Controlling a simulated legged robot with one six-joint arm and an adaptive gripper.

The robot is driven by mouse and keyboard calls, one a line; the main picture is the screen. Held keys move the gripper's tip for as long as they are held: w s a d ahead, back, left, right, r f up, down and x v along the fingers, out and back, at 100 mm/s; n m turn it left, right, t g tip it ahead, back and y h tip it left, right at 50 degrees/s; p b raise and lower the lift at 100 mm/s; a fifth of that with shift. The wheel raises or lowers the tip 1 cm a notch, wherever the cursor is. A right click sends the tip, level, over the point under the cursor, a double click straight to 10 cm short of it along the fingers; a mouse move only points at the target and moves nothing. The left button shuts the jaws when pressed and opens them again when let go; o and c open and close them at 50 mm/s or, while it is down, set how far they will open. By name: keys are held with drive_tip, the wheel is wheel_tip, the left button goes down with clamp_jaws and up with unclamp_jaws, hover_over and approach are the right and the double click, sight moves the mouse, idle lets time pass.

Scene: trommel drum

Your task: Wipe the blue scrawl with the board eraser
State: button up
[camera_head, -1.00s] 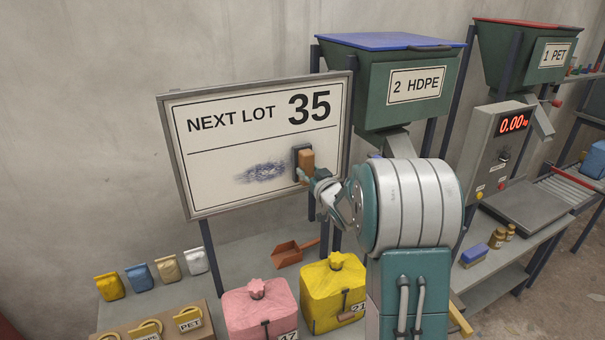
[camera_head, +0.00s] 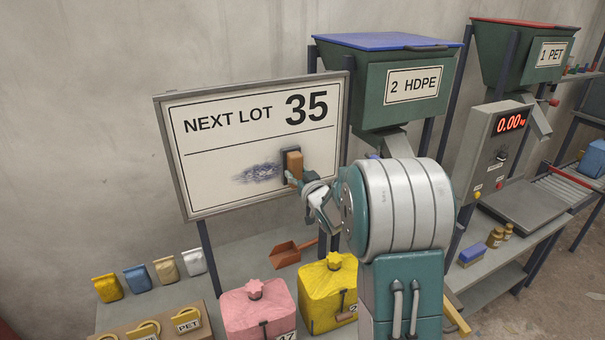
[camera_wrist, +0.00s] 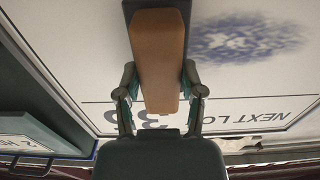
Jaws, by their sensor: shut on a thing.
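The blue scrawl (camera_head: 257,173) is a smudged patch on the lower part of the white board (camera_head: 215,192). It also shows in the wrist view (camera_wrist: 245,36), right of the eraser. My gripper (camera_head: 299,184) is shut on the board eraser (camera_head: 294,164), which has a tan-brown grip and a dark pad. In the wrist view the fingers clasp both sides of the brown grip (camera_wrist: 158,60). The dark pad faces the board at the right end of the scrawl and overlaps its edge in the head view. I cannot tell whether the pad touches the board.
A green hopper marked 2 HDPE (camera_head: 380,90) stands right of the board. Below are a pink bag (camera_head: 258,310), a yellow bag (camera_head: 327,285), an orange scoop (camera_head: 288,253) and several small pouches (camera_head: 136,279). The board left of the scrawl is clear.

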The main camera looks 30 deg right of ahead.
drive_tip(key=shift+s+a, duration=0.1)
drive_tip(key=shift+a, duration=3.2)
drive_tip(key=shift+a+r, duration=0.1)
drive_tip(key=shift+a, duration=5.05)
drive_tip(key=shift+r, duration=0.1)
drive_tip(key=shift+d, duration=8.55)
drive_tip(key=shift+w+a+r, duration=0.1)
drive_tip(key=shift+w+a, duration=0.1)
drive_tip(key=shift+a, duration=1.55)
